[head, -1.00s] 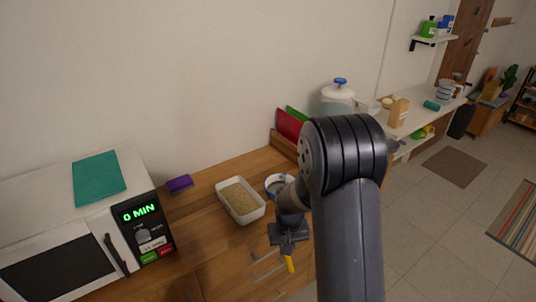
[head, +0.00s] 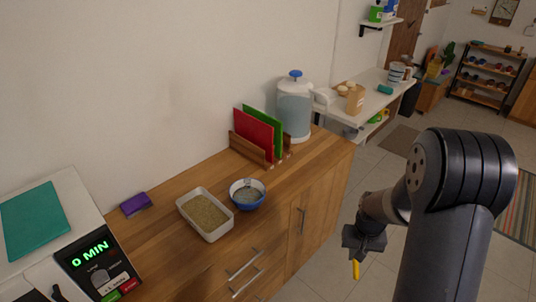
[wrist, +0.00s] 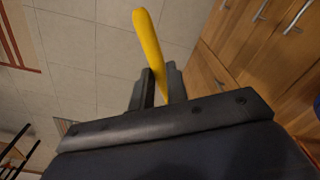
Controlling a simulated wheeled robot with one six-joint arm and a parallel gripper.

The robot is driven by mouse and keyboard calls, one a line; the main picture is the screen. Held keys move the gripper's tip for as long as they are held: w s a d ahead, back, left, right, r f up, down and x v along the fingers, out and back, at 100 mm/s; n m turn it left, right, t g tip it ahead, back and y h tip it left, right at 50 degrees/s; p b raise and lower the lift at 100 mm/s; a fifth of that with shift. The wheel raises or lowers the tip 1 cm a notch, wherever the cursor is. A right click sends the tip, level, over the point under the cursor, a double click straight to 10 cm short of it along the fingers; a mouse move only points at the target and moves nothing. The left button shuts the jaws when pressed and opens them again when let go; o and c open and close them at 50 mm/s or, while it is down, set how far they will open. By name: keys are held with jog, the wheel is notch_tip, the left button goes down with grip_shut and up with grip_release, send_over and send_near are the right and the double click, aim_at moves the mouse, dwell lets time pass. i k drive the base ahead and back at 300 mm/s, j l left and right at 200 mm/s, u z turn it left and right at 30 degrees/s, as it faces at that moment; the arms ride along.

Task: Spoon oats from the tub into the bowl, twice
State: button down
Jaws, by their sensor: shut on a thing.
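A white rectangular tub (head: 212,233) filled with tan oats (head: 203,212) stands on the wooden counter. A blue and white bowl (head: 247,202) stands just right of it, with something pale inside that I cannot make out. My gripper (head: 357,256) is out in front of the counter, to the right of the tub and bowl, above the floor. It is shut on a yellow-handled utensil (wrist: 149,42), which also shows below the gripper in the head view (head: 355,270). The far end of the utensil is not clear, so I cannot tell whether it carries oats.
A rack with red and green boards (head: 255,135) and a blue-lidded water jar (head: 294,110) stand behind the bowl. A purple sponge (head: 136,204) lies left of the tub. The microwave (head: 75,228) is at far left. The counter right of the bowl is clear.

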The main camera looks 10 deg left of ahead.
aim_at(209, 217)
jog(key=z, duration=0.35)
jog(key=i+j, duration=0.15)
jog(key=j, duration=0.2)
jog(key=i+j, duration=0.15)
jog(key=j, duration=0.2)
jog(key=i+j, duration=0.2)
jog(key=j, duration=0.15)
